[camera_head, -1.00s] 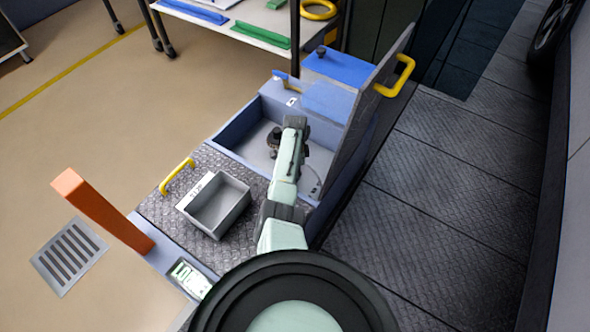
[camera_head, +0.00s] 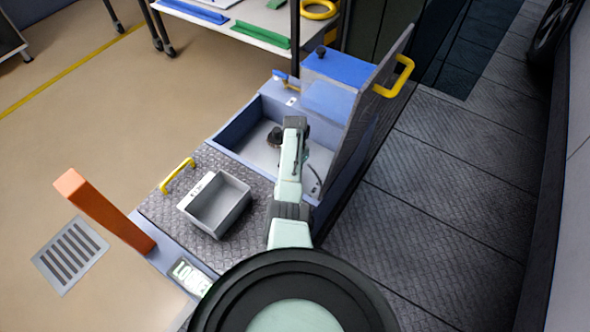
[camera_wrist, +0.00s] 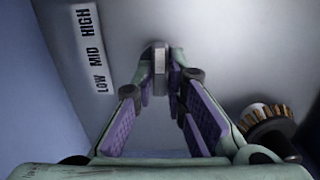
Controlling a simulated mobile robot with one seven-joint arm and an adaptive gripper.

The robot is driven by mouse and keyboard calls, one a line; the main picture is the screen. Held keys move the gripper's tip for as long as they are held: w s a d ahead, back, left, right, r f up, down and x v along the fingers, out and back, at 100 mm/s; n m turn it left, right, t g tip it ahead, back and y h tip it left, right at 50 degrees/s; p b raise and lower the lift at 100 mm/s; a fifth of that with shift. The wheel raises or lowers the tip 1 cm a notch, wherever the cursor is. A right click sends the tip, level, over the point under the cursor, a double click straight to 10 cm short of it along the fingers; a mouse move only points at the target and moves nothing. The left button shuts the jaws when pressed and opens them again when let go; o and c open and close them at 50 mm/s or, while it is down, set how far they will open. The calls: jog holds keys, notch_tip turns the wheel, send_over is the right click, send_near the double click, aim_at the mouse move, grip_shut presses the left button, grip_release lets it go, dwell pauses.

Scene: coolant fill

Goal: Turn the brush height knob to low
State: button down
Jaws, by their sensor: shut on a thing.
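In the wrist view my gripper (camera_wrist: 160,78) is shut on the brush height knob (camera_wrist: 160,62), a small grey block between the two fingertips. The fingers hide much of the knob, and I cannot tell which setting it points to. A white label (camera_wrist: 91,50) reading LOW, MID, HIGH is on the grey panel left of the knob, with LOW nearest my gripper's base. In the head view my arm reaches into the open bay (camera_head: 238,124) of the machine. My wrist hides the knob there.
A round brush (camera_wrist: 268,118) with tan bristles is close to my right finger. The raised lid (camera_head: 372,100) with a yellow handle (camera_head: 396,78) stands right of my arm. A grey bin (camera_head: 228,212) sits on the textured deck, and an orange post (camera_head: 105,210) rises at the left.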

dwell(0.6)
jog(key=c, duration=1.6)
grip_release()
jog(key=shift+r, duration=0.1)
notch_tip(320, 180, up, 12)
